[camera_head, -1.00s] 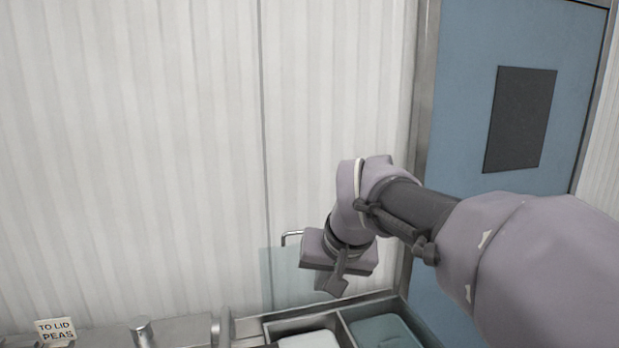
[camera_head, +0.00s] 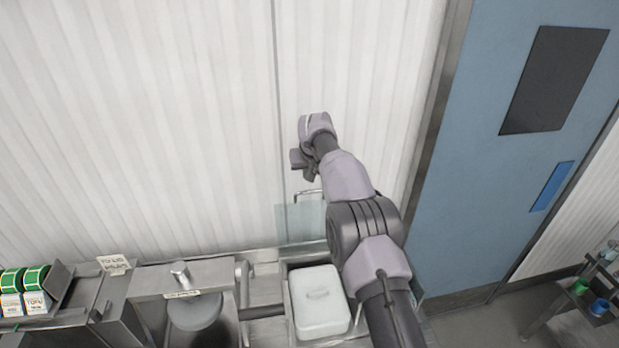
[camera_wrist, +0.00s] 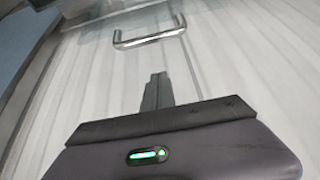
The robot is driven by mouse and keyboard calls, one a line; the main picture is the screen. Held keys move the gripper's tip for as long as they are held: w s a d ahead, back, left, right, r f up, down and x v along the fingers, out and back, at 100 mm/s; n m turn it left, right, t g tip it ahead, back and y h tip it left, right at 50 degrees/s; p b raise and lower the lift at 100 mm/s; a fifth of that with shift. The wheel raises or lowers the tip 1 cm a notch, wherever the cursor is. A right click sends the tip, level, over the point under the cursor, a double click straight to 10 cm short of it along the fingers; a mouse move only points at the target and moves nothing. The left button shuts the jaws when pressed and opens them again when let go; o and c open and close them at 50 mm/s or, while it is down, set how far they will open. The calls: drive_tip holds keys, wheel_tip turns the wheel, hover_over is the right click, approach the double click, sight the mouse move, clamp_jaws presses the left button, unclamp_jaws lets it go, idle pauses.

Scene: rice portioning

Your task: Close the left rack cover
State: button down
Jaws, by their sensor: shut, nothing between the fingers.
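The rack cover (camera_head: 300,222) is a clear, pale panel standing raised at the back of the rack, against the ribbed wall. Its metal bar handle (camera_head: 308,194) is at its top edge; the handle also shows near the top of the wrist view (camera_wrist: 150,39). My gripper (camera_head: 309,174) is above the handle in the head view, close to the wall. In the wrist view its fingers (camera_wrist: 157,90) are together, empty and apart from the handle. The gap in depth between fingers and handle is hard to judge.
A white lidded container (camera_head: 320,301) sits in the rack below the cover, partly beside my arm. To its left are a steel counter with a round grey vessel (camera_head: 195,311), a small sign (camera_head: 114,264) and green label rolls (camera_head: 36,278). A blue door (camera_head: 490,150) is at right.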

drive_tip(key=s, duration=0.1)
drive_tip(key=s+f, duration=0.1)
drive_tip(key=s, duration=0.1)
drive_tip(key=shift+s+d+f, duration=0.2)
drive_tip(key=shift+d+f, duration=0.1)
drive_tip(key=shift+f, duration=0.1)
drive_tip(key=shift+f, duration=0.1)
